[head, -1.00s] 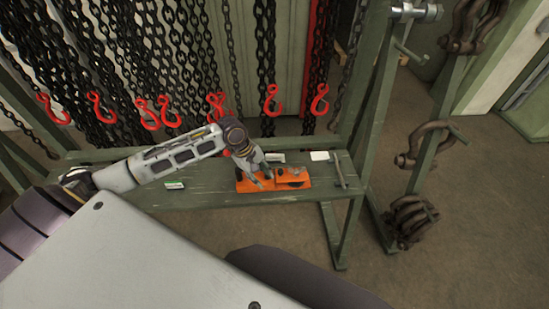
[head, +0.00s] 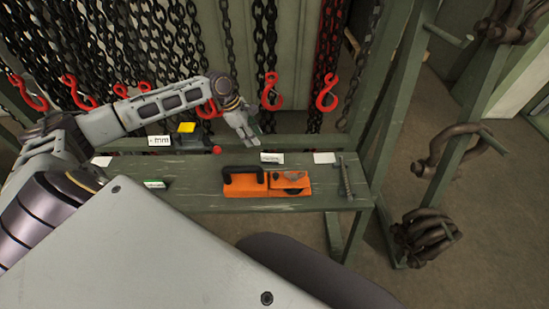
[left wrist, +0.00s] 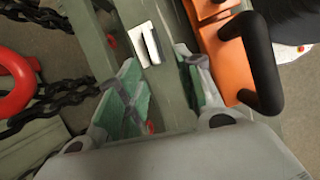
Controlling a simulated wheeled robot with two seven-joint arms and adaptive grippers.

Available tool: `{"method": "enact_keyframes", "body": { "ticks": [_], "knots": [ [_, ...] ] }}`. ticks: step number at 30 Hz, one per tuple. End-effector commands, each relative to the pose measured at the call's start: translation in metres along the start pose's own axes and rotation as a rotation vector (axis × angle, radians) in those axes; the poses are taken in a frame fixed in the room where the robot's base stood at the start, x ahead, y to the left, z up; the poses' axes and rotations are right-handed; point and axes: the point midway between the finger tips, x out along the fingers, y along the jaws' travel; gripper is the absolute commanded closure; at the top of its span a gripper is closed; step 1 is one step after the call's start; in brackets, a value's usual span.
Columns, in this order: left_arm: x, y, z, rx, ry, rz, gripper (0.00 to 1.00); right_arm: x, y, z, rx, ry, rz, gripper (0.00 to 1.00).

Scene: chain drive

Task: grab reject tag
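Several small white cards lie on the green bench (head: 210,196); I cannot read which one is the reject tag. One card (head: 272,157) lies behind the orange tool, near my left gripper (head: 255,139). What looks like the same card shows in the left wrist view (left wrist: 139,45), with a dark mark, just beyond the fingertips. My left gripper (left wrist: 157,62) is open, its green-padded fingers apart with nothing held between them. It hangs above the back edge of the bench. My right gripper is not in view.
An orange tool with a black handle (head: 245,186) lies on the bench. Other cards (head: 324,157) (head: 159,141), a yellow block (head: 186,127) and a metal bar (head: 344,178) are nearby. Chains with red hooks (head: 327,92) hang behind.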

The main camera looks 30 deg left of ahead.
Motion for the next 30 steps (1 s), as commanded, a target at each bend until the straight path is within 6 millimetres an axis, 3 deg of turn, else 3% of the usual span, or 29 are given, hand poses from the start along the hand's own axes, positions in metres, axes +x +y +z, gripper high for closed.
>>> {"method": "enact_keyframes", "body": {
  "ticks": [4, 20, 30],
  "knots": [
    [0.003, 0.003, -0.005, -0.028, -0.002, 0.003, 0.64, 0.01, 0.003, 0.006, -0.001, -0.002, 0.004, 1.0],
    [0.005, 0.004, -0.005, -0.036, -0.004, 0.004, 0.64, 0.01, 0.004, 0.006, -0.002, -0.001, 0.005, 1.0],
    [0.04, 0.005, -0.004, -0.036, -0.006, 0.004, 0.64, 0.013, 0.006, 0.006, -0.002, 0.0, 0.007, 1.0]
  ]
}}
